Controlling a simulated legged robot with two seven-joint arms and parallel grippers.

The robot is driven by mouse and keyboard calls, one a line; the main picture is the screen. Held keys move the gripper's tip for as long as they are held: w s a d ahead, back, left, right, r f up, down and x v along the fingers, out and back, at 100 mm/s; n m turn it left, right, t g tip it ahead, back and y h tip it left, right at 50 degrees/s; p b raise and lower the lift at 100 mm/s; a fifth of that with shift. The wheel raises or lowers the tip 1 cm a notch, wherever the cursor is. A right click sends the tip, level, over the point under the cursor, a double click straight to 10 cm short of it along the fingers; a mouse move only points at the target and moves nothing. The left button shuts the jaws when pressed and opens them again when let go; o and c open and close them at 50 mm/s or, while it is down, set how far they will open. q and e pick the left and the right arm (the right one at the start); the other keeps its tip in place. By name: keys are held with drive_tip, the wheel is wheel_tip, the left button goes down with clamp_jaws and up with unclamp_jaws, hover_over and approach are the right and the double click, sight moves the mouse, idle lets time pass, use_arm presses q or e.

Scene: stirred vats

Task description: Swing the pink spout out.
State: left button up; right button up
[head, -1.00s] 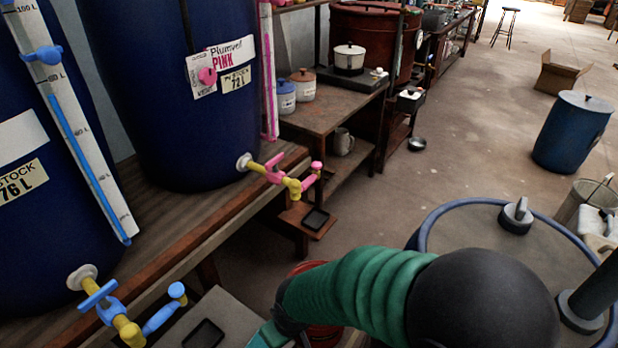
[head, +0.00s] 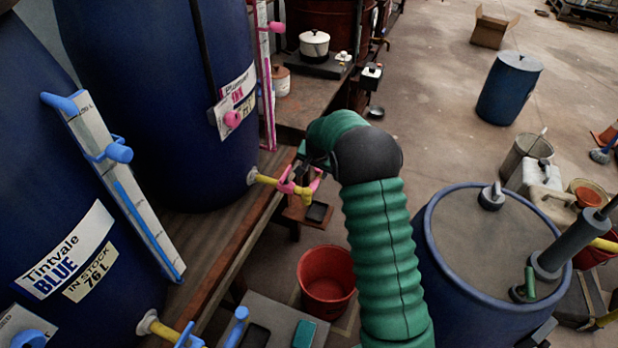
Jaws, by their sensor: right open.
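The pink-marked tap (head: 264,179) has a yellow pipe low on the second blue vat (head: 165,120), which is labelled PINK. A pink handle (head: 286,181) sits on the pipe. The yellow spout (head: 306,196) with its pink grip (head: 316,182) is at the pipe's end, beyond the bench edge. My right arm reaches over from the front. My right gripper (head: 305,174) is open at the tap, close to the pink parts. The forearm and gripper partly cover them, and I cannot tell whether they touch. My left gripper is not in view.
A black drip tray (head: 318,212) sits on a small shelf below the spout. A red bucket (head: 327,274) stands on the floor nearer. The blue-marked vat (head: 60,200) is at left. A large blue drum (head: 470,290) with a grey lid stands right of my arm.

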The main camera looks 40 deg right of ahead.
approach(313, 186)
drive_tip(key=x, duration=0.5)
drive_tip(key=b+x, duration=0.1)
drive_tip(key=x, duration=0.1)
drive_tip(key=shift+w+a+f, duration=0.2)
drive_tip(key=shift+a, duration=0.1)
drive_tip(key=shift+w+d+f, duration=0.2)
drive_tip(key=shift+d+f, duration=0.35)
drive_tip(key=shift+f, duration=0.25)
drive_tip(key=shift+d+f, duration=0.3)
drive_tip(key=shift+d, duration=0.1)
drive_tip(key=shift+a+r, duration=0.35)
drive_tip(key=shift+a, duration=0.15)
drive_tip(key=c, duration=0.7)
drive_tip(key=shift+c, duration=1.3)
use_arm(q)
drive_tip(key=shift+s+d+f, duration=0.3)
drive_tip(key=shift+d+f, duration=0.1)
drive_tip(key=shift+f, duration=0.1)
use_arm(e)
drive_tip(key=shift+d, duration=0.15)
clamp_jaws()
